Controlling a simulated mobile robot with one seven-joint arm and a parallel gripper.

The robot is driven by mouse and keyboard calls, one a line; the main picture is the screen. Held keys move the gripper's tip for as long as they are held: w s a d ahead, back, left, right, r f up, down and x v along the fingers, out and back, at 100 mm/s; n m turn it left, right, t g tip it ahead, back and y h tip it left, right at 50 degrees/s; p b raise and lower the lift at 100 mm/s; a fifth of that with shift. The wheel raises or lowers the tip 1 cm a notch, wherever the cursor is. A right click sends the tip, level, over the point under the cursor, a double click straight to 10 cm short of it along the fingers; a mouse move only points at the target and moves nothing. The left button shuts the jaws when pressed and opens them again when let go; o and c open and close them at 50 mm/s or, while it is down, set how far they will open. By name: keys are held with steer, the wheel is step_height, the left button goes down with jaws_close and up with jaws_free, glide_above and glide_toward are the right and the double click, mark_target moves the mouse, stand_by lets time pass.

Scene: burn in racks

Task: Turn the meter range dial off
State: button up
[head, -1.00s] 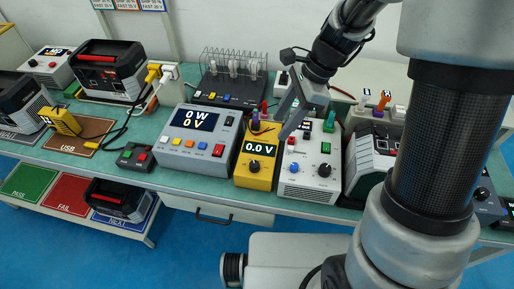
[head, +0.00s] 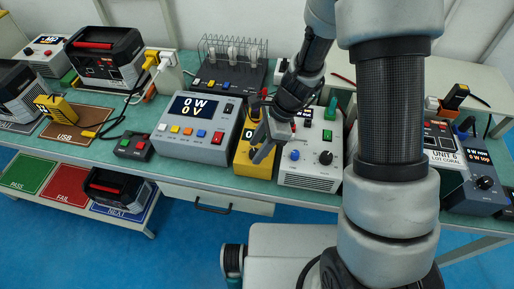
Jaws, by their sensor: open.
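The yellow meter (head: 258,180) stands on the green bench between the grey power unit (head: 196,124) and the white supply box (head: 309,167). Its display is partly covered by my gripper, with one digit showing at the left. My gripper (head: 259,147) is open and empty, pointing down over the meter's front face. The meter's dial is mostly hidden behind the fingers, so its setting cannot be read. I cannot tell whether the fingers touch the dial.
The white supply box, with a blue and a black knob, stands close on the right. A small dark box with red and green buttons (head: 134,147) is at the left. A wire rack unit (head: 230,78) stands behind. A drawer (head: 212,199) is under the bench edge.

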steer(key=shift+a+f, duration=0.15)
steer(key=shift+f, duration=0.1)
steer(key=c, duration=1)
steer(key=shift+c, duration=0.2)
steer(key=n+g, duration=0.1)
steer(key=n, duration=0.1)
steer(key=n+p, duration=0.1)
steer(key=n, duration=0.1)
steer(key=shift+w+n+g+h, duration=0.2)
steer(key=shift+n+g+h, duration=0.1)
steer(key=shift+g, duration=0.1)
steer(key=n, duration=0.2)
steer(key=n+g+h, duration=0.1)
steer(key=n, duration=0.2)
steer(key=shift+w+a, duration=0.1)
steer(key=shift+a, duration=0.1)
steer(key=shift+g, duration=0.3)
